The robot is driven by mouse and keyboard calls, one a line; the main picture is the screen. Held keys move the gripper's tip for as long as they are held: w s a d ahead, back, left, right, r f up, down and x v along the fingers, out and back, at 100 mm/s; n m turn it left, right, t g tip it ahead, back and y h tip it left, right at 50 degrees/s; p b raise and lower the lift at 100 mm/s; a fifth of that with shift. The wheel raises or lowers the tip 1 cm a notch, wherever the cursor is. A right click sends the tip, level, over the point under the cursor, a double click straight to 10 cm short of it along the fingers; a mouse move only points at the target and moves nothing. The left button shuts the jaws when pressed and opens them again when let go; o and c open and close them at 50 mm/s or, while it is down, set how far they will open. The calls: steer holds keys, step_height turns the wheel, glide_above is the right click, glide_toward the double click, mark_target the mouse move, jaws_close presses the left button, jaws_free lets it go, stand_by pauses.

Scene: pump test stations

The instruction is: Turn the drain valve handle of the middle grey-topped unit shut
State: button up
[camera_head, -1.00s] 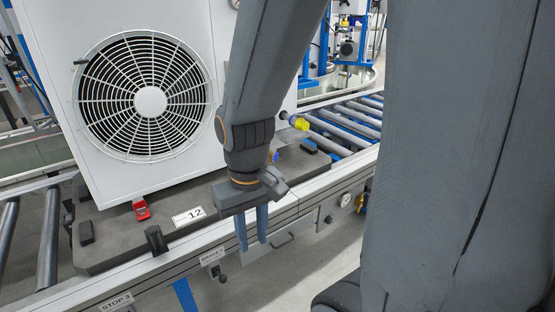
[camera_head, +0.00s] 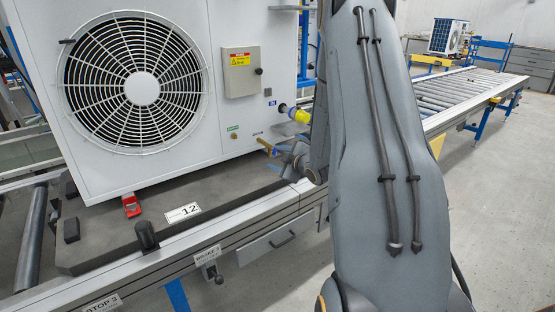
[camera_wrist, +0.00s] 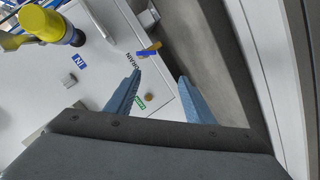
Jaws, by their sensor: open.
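The white fan unit (camera_head: 141,165) stands on a dark pallet (camera_head: 110,235); its top is out of view. In the wrist view, the small blue drain handle (camera_wrist: 149,50), with a yellow end, sticks out beside the DRAIN label on the panel. My gripper (camera_wrist: 160,73) is open and empty. The handle lies just beyond its fingertips, apart from them, slightly toward the left finger. In the head view, my gripper is partly hidden by my arm at the unit's lower right corner, close to the valve.
A yellow-capped connector (camera_wrist: 45,25) projects from the panel near the IN label. A small brass fitting (camera_wrist: 148,97) sits beside a green label. A control box (camera_head: 242,72) is mounted on the front. The conveyor rail (camera_head: 245,213) runs below; its rollers (camera_head: 450,95) continue right.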

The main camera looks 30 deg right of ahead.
mark_target(275, 150)
steer(key=s+d+f+n+t+y+b, duration=0.1)
steer(key=d+f+n+t+y, duration=0.15)
steer(key=d+t, duration=0.2)
steer(key=shift+g+h, duration=0.35)
steer(key=w, duration=0.7)
steer(key=shift+w+a+r, duration=0.1)
steer(key=shift+w+r, duration=0.05)
steer(key=shift+r, duration=0.1)
steer(key=c, duration=1)
